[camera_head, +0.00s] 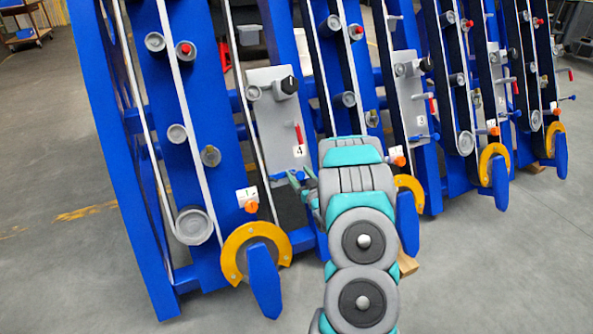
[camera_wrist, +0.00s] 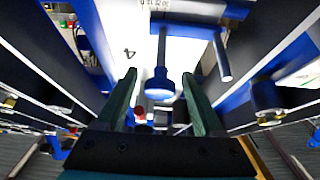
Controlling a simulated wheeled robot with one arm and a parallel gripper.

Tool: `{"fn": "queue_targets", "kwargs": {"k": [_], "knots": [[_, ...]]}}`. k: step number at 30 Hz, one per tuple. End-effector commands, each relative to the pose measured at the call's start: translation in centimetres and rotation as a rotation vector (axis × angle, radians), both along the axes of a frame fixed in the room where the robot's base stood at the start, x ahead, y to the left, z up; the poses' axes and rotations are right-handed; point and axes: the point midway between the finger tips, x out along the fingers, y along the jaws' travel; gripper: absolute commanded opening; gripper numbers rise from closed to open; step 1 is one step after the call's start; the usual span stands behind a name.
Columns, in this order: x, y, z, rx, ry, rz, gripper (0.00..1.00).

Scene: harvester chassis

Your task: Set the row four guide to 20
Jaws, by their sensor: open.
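The row four panel (camera_head: 272,125) is a light grey plate between blue beams, with a "4" label (camera_head: 299,150). The "4" also shows in the wrist view (camera_wrist: 129,53). My gripper (camera_head: 294,178) is at the panel's lower part. In the wrist view my gripper (camera_wrist: 162,90) is open, its two dark green fingers pointing at the panel. A blue round-ended knob on a stem (camera_wrist: 160,86) lies between the fingers, with gaps on both sides. A small numbered scale (camera_wrist: 158,4) is cut by the top edge; its reading and pointer are too small to tell.
A red-tipped lever (camera_wrist: 140,112) is low between the fingers. A grey peg (camera_wrist: 222,58) stands right of them. Blue beams flank the panel closely. A black knob (camera_head: 289,85) sits higher up. Yellow ring guards (camera_head: 240,243) line the bottom. Floor at left is clear.

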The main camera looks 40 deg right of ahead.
Motion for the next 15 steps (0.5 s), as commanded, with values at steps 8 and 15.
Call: {"fn": "queue_targets", "kwargs": {"k": [8,15], "knots": [[2.1,-0.5,0.0,0.000,0.001,0.000,0.70],[2.1,-0.5,0.0,0.000,0.001,0.000,0.64]]}}
